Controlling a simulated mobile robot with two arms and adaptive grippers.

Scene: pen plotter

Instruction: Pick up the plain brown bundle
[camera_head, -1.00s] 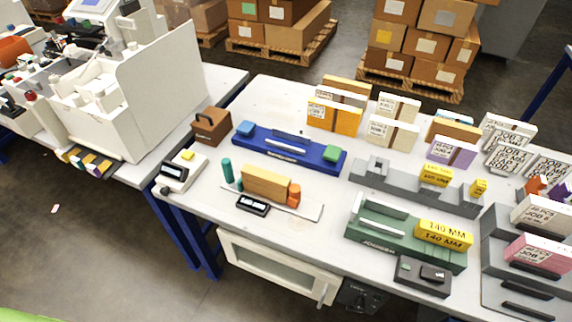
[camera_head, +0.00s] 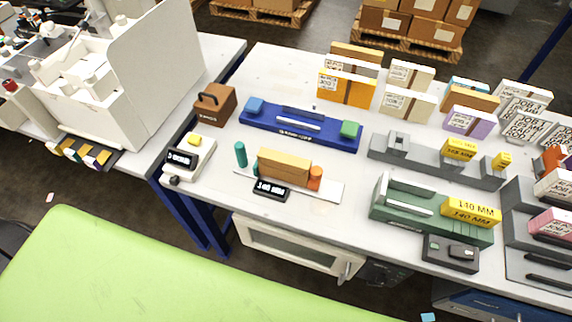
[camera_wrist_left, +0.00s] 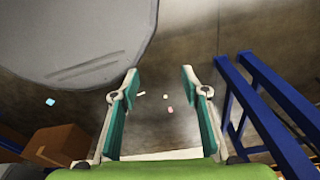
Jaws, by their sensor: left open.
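A plain brown block-shaped bundle (camera_head: 284,164) sits on a white plate on the table, between a teal post (camera_head: 240,154) and an orange cylinder (camera_head: 315,178) in the head view. A second brown bundle (camera_head: 470,99) stands at the back right, behind a purple-white one; I cannot tell for sure which one is the task's bundle. My left gripper (camera_wrist_left: 160,75) is open and empty in the left wrist view, pointing toward the floor, with no bundle between its fingers. Neither gripper shows in the head view.
A blue tray (camera_head: 300,138), a green fixture (camera_head: 400,212) and a grey fixture (camera_head: 430,165) stand around the table (camera_head: 265,65). A small black display (camera_head: 271,190) lies in front of the plate. Blue table legs (camera_wrist_left: 240,105) are right of my left gripper.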

